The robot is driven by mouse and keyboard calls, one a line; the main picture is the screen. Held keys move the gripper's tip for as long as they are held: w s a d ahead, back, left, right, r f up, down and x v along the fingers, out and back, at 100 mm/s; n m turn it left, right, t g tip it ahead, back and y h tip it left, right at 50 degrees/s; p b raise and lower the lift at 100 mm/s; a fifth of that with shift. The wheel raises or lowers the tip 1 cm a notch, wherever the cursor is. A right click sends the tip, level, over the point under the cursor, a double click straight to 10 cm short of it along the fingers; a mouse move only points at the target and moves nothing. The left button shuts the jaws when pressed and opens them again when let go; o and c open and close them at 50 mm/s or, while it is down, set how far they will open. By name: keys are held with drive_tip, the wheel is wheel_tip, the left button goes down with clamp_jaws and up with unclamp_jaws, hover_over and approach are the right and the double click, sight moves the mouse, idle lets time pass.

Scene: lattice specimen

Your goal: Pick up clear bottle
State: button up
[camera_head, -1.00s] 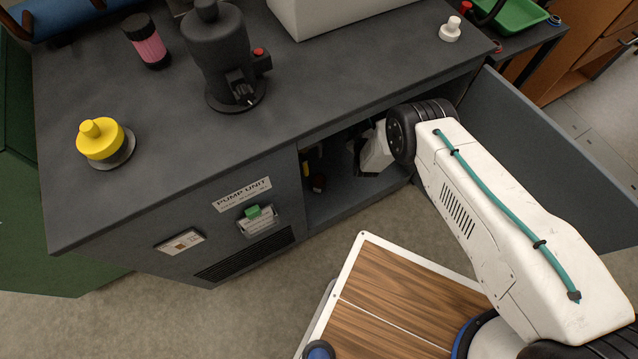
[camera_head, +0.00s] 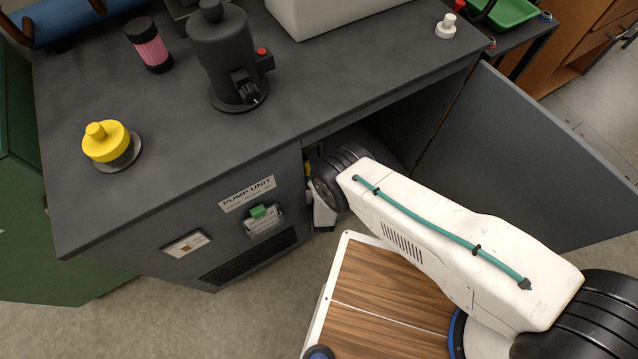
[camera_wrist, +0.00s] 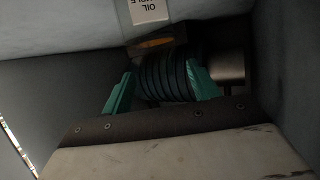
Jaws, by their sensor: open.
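A clear, square-sided bottle (camera_wrist: 152,41) with a white label reading upside down "OIL" and amber contents shows at the top of the wrist view. Whether it stands or lies I cannot tell. My gripper (camera_wrist: 160,82) is open, its two green fingers apart below the bottle in that view. A dark ribbed coil (camera_wrist: 166,77) shows between the fingers; whether they touch it I cannot tell. In the head view my arm reaches into the open cabinet (camera_head: 313,147) under the counter, and my fingers and the bottle are hidden there.
The cabinet door (camera_head: 530,150) stands open on the right, beside my arm. A grey cylinder (camera_wrist: 230,68) lies right of the coil. On the counter (camera_head: 150,200) stand a black pump (camera_head: 222,60), a yellow-capped object (camera_head: 106,142) and a pink-and-black jar (camera_head: 149,45).

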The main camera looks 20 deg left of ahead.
drive_tip(key=shift+x, duration=2.2)
drive_tip(key=shift+d, duration=0.15)
drive_tip(key=shift+f, duration=0.1)
drive_tip(key=c, duration=1.3)
drive_tip(key=shift+o, duration=0.2)
